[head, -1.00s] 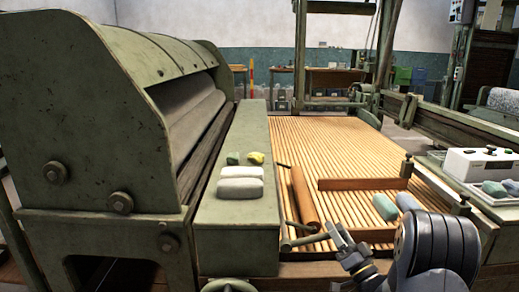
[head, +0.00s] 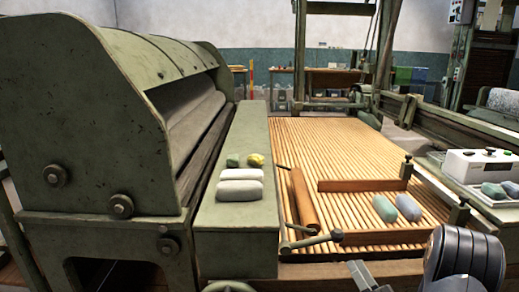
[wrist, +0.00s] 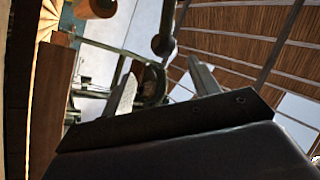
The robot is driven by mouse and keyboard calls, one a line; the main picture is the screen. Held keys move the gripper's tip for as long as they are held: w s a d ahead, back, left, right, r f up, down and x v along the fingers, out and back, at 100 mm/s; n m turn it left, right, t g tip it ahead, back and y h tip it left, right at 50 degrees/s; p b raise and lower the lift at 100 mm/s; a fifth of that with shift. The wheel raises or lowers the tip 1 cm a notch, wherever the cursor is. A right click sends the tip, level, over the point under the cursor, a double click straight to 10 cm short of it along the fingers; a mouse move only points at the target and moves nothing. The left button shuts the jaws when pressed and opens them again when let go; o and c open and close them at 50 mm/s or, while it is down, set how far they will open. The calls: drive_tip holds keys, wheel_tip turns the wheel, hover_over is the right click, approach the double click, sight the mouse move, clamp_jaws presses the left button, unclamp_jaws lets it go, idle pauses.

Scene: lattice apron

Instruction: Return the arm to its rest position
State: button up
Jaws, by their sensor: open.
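My gripper (wrist: 163,88) is open and empty in the wrist view, its two pale fingers spread apart with nothing between them. In the head view my gripper (head: 364,276) shows only in part at the bottom edge, beside my dark rounded arm link. It is in front of the wooden slatted apron (head: 335,145) and apart from everything on it. The rest of the arm is cut off by the lower frame edge.
A green lump (head: 384,208) and a grey-blue lump (head: 408,207) lie on the slats by a brown roller (head: 304,200). Pale pads (head: 240,190) sit on the green ledge (head: 237,225). A white scale (head: 480,165) stands at right. The big green machine (head: 90,130) fills the left.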

sight(335, 230)
drive_tip(key=x, duration=0.4)
drive_tip(key=b+x, duration=0.1)
drive_tip(key=x, duration=0.4)
drive_tip(key=shift+a+r, duration=0.15)
drive_tip(key=shift+a, duration=0.15)
drive_tip(key=shift+w+a+r+n+g+y+p, duration=0.15)
drive_tip(key=shift+w+r+n+g+y+p, duration=0.15)
drive_tip(key=shift+r, duration=0.25)
drive_tip(key=shift+w+a+r+n+g+y+p, duration=0.15)
drive_tip(key=shift+w+r+n+y+p, duration=0.1)
drive_tip(key=shift+r+n+p, duration=0.25)
drive_tip(key=shift+a+r, duration=0.1)
drive_tip(key=shift+r, duration=0.25)
drive_tip(key=shift+a+r+n+g+p, duration=0.2)
drive_tip(key=shift+n+g+p, duration=0.2)
drive_tip(key=shift+n, duration=0.3)
